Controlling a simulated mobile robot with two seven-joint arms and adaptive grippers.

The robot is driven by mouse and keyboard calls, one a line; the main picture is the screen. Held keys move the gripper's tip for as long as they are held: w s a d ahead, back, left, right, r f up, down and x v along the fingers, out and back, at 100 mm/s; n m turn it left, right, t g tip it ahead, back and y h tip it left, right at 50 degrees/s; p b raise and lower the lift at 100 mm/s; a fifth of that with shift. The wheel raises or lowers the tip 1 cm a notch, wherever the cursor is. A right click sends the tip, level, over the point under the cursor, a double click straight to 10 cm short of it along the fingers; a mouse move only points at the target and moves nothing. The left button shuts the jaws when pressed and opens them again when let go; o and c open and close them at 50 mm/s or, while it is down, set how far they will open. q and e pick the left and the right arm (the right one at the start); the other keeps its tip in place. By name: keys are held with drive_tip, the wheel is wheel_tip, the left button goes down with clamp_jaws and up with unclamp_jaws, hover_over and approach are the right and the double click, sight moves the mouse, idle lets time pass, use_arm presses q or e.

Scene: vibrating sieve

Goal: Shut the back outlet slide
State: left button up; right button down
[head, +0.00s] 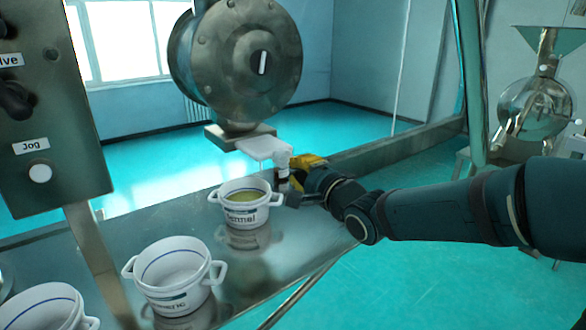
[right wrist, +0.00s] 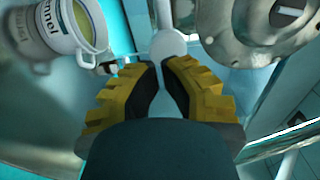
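A white flat piece (head: 265,147), which seems to be the back outlet slide, sits below the round metal housing (head: 262,62). In the right wrist view a white rounded end (right wrist: 168,46) lies just beyond my fingertips; I cannot tell whether they touch it. My right gripper (head: 291,170) is beside the white piece and above the bench. Its yellow fingers (right wrist: 161,68) show a narrow gap with nothing seen held between them. A small white-topped dark part (head: 282,168) stands by the fingers in the head view. My left gripper is out of view.
A labelled white pot (head: 241,216) with yellowish contents stands just below and left of my right gripper. Two more white pots (head: 172,285) (head: 40,312) stand nearer on the metal bench. A control panel (head: 48,110) rises at the left.

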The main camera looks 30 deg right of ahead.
sight(273, 154)
drive_tip(key=shift+w, duration=1.15)
drive_tip(key=w, duration=0.5)
drive_tip(key=w+b, duration=0.1)
drive_tip(key=w, duration=0.1)
drive_tip(key=shift+w+a, duration=0.15)
drive_tip(key=shift+a, duration=0.2)
drive_tip(key=shift+w, duration=0.1)
drive_tip(key=shift+r, duration=0.15)
